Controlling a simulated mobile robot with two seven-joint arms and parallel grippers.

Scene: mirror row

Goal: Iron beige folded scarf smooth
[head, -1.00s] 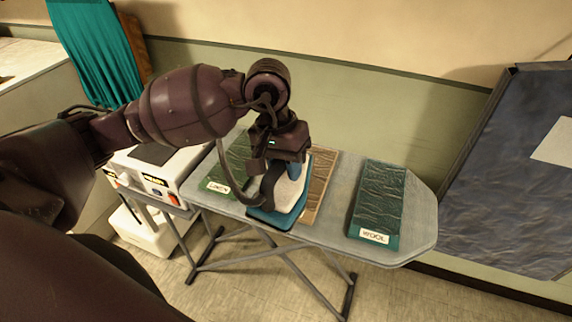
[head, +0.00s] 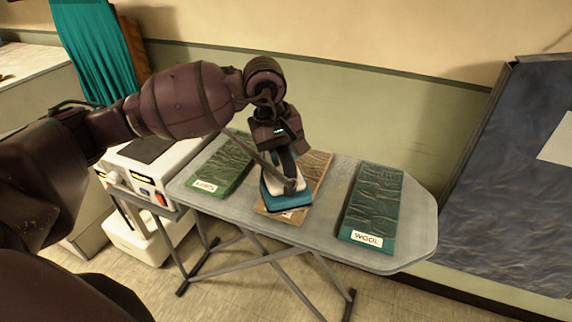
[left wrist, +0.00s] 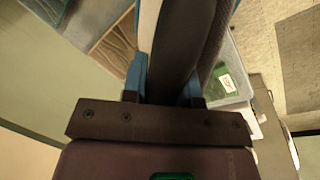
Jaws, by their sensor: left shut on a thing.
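The beige folded scarf (head: 317,170) lies in the middle of the ironing board, its visible far part still creased. A teal and white iron (head: 286,201) is over its near part and hides much of it, including most of its label. I cannot tell whether the iron's sole touches the cloth. My left gripper (head: 284,152) is shut on the iron's handle from above. In the left wrist view the dark handle (left wrist: 178,45) sits between the blue fingertips, and creased brown cloth (left wrist: 113,48) shows beside it. My right gripper is not in view.
The ironing board (head: 415,225) also bears a green cloth labelled LINEN (head: 222,168) at left and a teal cloth labelled WOOL (head: 372,200) at right. A white station with a red switch (head: 150,165) stands at the board's left end. A dark framed mirror (head: 510,190) stands at right.

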